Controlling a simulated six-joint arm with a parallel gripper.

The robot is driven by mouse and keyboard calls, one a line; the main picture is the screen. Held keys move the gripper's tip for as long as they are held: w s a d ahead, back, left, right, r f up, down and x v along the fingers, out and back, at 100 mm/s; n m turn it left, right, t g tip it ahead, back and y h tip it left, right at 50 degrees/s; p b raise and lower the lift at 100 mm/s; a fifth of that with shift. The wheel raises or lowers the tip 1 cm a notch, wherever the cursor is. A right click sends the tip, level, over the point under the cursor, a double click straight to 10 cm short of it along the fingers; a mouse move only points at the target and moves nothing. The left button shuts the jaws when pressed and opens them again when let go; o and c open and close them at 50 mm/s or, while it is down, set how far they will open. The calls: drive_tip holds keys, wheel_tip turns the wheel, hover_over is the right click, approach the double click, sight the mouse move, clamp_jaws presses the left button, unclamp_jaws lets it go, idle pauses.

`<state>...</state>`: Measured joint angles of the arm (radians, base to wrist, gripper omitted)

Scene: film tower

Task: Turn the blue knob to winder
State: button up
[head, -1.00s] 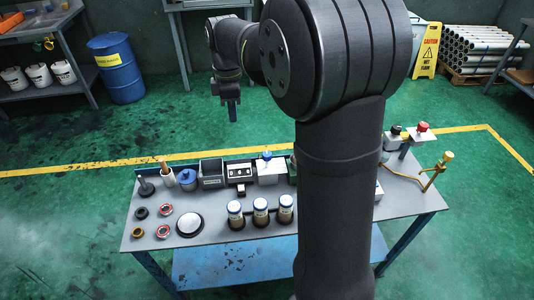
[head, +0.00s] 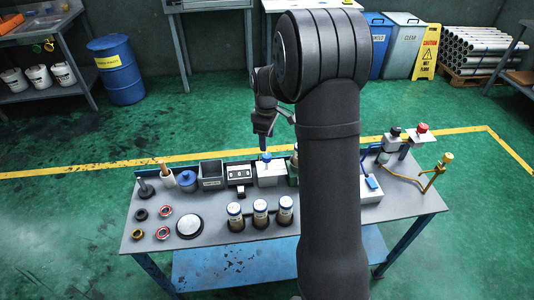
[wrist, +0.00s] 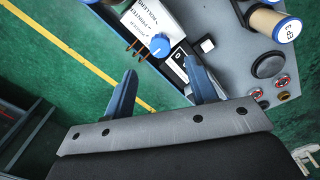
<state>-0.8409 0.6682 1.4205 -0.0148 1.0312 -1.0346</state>
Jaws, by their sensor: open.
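The blue knob (head: 266,157) sits on top of a white box (head: 270,176) at the back of the bench. In the wrist view the knob (wrist: 160,46) is a blue disc with a white mark, beside printed labels that read "printer" and "rollers" on the white box (wrist: 150,18). I cannot read which label the mark points to. My gripper (head: 264,143) hangs just above the knob in the head view. In the wrist view my gripper (wrist: 160,76) is open, with its two blue fingers apart and the knob beyond the gap between their tips, apparently untouched.
A black-and-white switch box (head: 239,172) stands just left of the white box. Three canisters (head: 260,212) stand in front of it. My arm hides part of the bench to the right.

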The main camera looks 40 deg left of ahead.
sight(267, 155)
wheel_tip(267, 155, down, 8)
drive_tip(key=shift+r, duration=0.15)
drive_tip(key=c, duration=1)
drive_tip(key=shift+o, duration=0.2)
drive_tip(key=shift+m, duration=0.4)
drive_tip(key=m, duration=0.3)
drive_tip(key=shift+m, duration=2)
drive_tip(key=shift+a, duration=0.1)
